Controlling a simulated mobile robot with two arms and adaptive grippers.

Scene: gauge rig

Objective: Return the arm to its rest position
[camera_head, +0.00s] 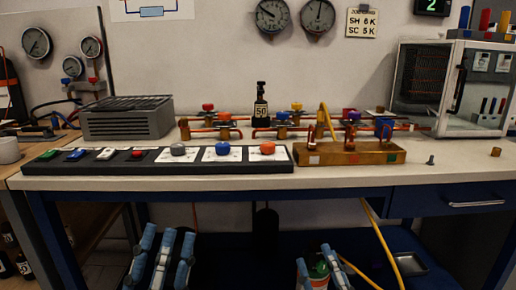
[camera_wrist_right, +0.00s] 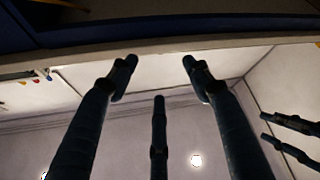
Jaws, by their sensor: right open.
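My left gripper (camera_head: 166,240) is low in front of the bench, below the tabletop edge, with its fingers spread and nothing seen between them. My right gripper (camera_head: 317,255) is also low in front of the bench, to the right of the left one. In the right wrist view my right gripper (camera_wrist_right: 160,75) has its fingers wide apart and empty, pointing up toward the ceiling past the bench's underside. Other dark fingers, probably those of my left gripper (camera_wrist_right: 285,135), show at the right edge there.
A yellow hose (camera_head: 383,245) hangs near my right gripper. A tray (camera_head: 410,264) lies below.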

